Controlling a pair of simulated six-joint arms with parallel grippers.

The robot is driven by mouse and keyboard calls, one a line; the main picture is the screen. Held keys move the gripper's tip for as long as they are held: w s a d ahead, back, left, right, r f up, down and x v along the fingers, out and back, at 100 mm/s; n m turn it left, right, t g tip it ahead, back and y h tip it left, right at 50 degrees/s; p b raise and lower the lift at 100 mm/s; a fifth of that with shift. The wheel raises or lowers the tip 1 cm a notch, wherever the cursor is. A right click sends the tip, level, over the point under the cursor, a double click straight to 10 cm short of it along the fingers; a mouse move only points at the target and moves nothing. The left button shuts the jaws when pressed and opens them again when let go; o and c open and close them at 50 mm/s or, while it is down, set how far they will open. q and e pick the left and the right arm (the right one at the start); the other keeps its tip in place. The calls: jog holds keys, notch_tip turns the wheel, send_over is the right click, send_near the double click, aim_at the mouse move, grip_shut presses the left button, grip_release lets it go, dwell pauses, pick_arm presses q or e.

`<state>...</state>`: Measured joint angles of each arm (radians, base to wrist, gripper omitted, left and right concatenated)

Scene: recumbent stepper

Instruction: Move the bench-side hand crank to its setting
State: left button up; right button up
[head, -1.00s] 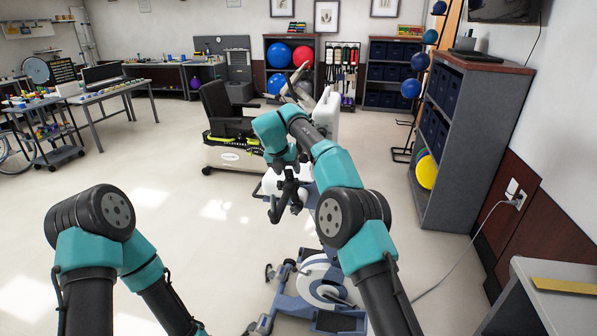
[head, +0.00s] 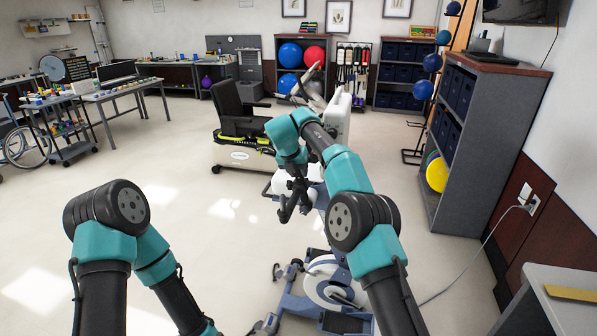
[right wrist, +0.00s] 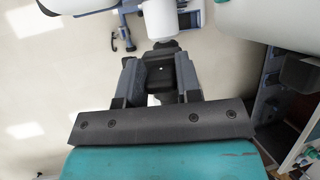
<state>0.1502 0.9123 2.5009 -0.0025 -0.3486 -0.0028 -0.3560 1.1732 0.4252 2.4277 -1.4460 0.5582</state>
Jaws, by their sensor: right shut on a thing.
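My right gripper (head: 293,203) is in the middle of the head view, pointing down in front of a blue-and-white exercise machine (head: 325,282). In the right wrist view its two fingers (right wrist: 160,80) are shut on a dark grip, which I take to be the hand crank's handle (right wrist: 160,73). A white rounded part (right wrist: 161,20) lies just beyond the grip. The crank's arm and any setting mark are hidden or too small to make out. My left arm shows at lower left in the head view; its gripper is out of the picture.
A black-seated recumbent stepper (head: 238,112) stands behind the machine. A grey shelf unit (head: 465,150) is to the right, with a cable running from the wall outlet. A table corner (head: 570,290) is at lower right. Open floor lies to the left.

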grip_shut()
jog(key=shift+d, duration=0.1)
jog(key=shift+s+d+r+y, duration=0.1)
jog(key=shift+d+y, duration=0.2)
jog(key=shift+d, duration=0.1)
jog(key=shift+s+d+r+y, duration=0.1)
jog(key=shift+d+y, duration=0.2)
jog(key=shift+d, duration=0.1)
jog(key=o, duration=1)
grip_release()
jog(key=shift+f, duration=0.1)
jog(key=v, duration=1.7)
jog(key=shift+s, duration=0.35)
